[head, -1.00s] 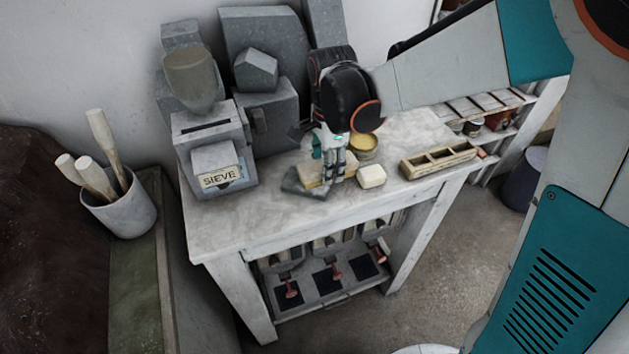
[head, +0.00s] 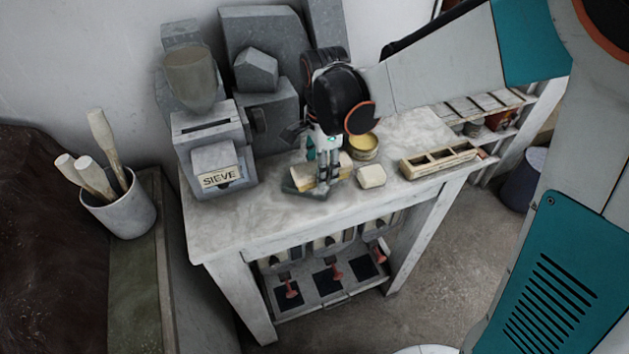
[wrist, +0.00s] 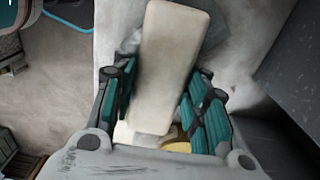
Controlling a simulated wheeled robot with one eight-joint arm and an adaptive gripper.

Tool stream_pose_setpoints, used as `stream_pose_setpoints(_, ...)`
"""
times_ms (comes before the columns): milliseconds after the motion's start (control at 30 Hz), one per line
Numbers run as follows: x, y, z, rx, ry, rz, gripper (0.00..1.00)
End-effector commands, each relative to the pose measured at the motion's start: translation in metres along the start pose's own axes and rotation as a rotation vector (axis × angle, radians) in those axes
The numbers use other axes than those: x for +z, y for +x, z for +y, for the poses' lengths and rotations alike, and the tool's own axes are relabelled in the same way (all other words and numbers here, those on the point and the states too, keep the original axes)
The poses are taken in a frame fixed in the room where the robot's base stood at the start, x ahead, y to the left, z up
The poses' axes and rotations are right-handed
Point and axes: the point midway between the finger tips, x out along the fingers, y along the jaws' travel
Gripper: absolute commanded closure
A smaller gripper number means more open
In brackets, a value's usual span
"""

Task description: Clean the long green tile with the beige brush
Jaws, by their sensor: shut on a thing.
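My gripper (head: 328,175) is over the workbench, pointing down and shut on the beige brush (head: 345,161). In the wrist view the brush (wrist: 172,50) is a long, pale block with rounded corners, held between the teal-padded fingers. The fingers hide part of it in the head view. The long green tile (head: 301,188), dark grey-green here, lies flat on the bench below the brush at its left. Brush and tile overlap in the head view; I cannot tell whether they touch. In the wrist view the brush covers most of what lies under it.
A cream block (head: 371,176) lies just right of my gripper, with a yellow-topped round tin (head: 363,146) behind it. A divided wooden tray (head: 438,160) is farther right. The sieve box (head: 217,165) and grey plaster solids (head: 268,112) stand left and behind. The front-left bench top (head: 235,215) is clear.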

Motion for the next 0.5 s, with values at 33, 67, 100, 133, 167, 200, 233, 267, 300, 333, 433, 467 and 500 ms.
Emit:
stream_pose_setpoints(33,0.002,0.000,0.000,0.000,-0.001,0.000,0.78)
stream_pose_setpoints(67,0.003,0.000,0.000,0.000,-0.001,0.000,0.78)
stream_pose_setpoints(100,0.005,0.000,0.000,0.000,-0.001,0.000,0.78)
stream_pose_setpoints(133,0.007,0.000,0.000,0.000,-0.001,0.000,0.78)
stream_pose_setpoints(167,0.009,0.001,0.000,0.000,-0.001,0.000,0.78)
stream_pose_setpoints(200,0.012,0.001,0.000,0.000,-0.001,0.000,0.78)
stream_pose_setpoints(233,0.014,0.001,0.000,0.000,-0.001,0.000,0.78)
stream_pose_setpoints(267,0.016,0.001,0.000,0.000,-0.002,0.000,0.78)
stream_pose_setpoints(300,0.018,0.001,0.000,0.000,-0.002,0.000,0.78)
stream_pose_setpoints(333,0.019,0.001,0.000,0.000,-0.001,0.000,0.78)
stream_pose_setpoints(433,0.021,0.001,0.000,0.000,0.000,0.000,0.78)
stream_pose_setpoints(467,0.021,0.001,0.000,0.000,0.001,0.000,0.78)
stream_pose_setpoints(500,0.021,0.001,0.000,0.000,0.001,0.000,0.78)
